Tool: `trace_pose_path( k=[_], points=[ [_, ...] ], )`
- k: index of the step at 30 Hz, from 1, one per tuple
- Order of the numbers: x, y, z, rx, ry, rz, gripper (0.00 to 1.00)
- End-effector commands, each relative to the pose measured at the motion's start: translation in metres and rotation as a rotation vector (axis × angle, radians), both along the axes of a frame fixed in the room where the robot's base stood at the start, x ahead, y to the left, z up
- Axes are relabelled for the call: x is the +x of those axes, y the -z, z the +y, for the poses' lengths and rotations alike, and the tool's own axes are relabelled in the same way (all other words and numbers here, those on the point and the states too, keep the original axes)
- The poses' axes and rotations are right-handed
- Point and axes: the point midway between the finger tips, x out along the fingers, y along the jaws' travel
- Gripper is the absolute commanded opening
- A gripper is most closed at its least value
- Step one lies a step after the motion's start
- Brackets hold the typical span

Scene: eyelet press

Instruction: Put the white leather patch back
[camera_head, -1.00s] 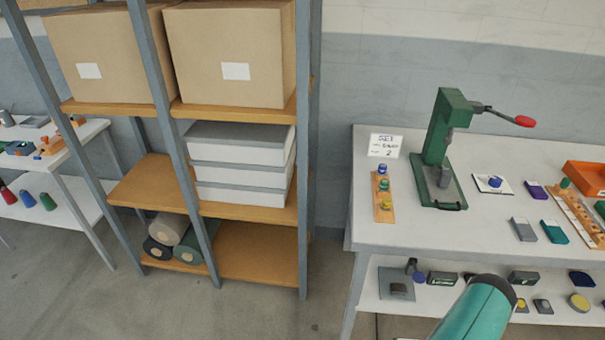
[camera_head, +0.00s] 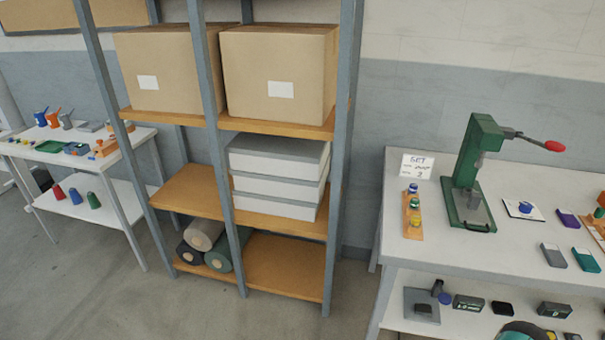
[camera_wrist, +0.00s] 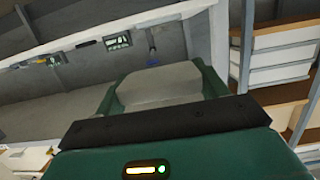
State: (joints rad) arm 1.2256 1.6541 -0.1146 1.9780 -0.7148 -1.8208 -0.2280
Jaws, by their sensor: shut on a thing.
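My gripper (camera_wrist: 158,76) shows in the wrist view, its green fingers on either side of a pale grey-white flat piece (camera_wrist: 160,90). It is shut on this piece, which looks like the white leather patch in shade. In the head view only a teal part of my arm shows at the lower right edge; the gripper and the patch are out of that view. A green press (camera_head: 472,180) with a red-tipped lever stands on the right table (camera_head: 440,240). A white square (camera_head: 514,207) with a blue piece on it lies beside the press.
A sign card (camera_head: 417,166) and an orange strip with small coloured pieces (camera_head: 413,222) are left of the press. Grey (camera_head: 553,255) and teal (camera_head: 586,260) pieces lie at its right. A shelf rack (camera_head: 280,125) stands mid-view, another table (camera_head: 70,150) at left. Floor between is clear.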

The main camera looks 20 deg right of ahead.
Motion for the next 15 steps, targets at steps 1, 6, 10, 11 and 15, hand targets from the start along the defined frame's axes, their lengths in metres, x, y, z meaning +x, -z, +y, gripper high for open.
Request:
trace_pose_path(
  k=[1,6,10,11,15],
  points=[
    [0.000,0.000,0.000,0.000,0.000,0.000,0.47],
    [0.005,-0.002,-0.001,-0.001,-0.004,-0.002,0.47],
    [0.032,-0.014,-0.002,-0.001,-0.026,-0.003,0.47],
    [0.038,-0.016,-0.002,-0.001,-0.031,-0.002,0.47],
    [0.073,-0.031,0.001,-0.003,-0.061,-0.003,0.47]
  ],
)
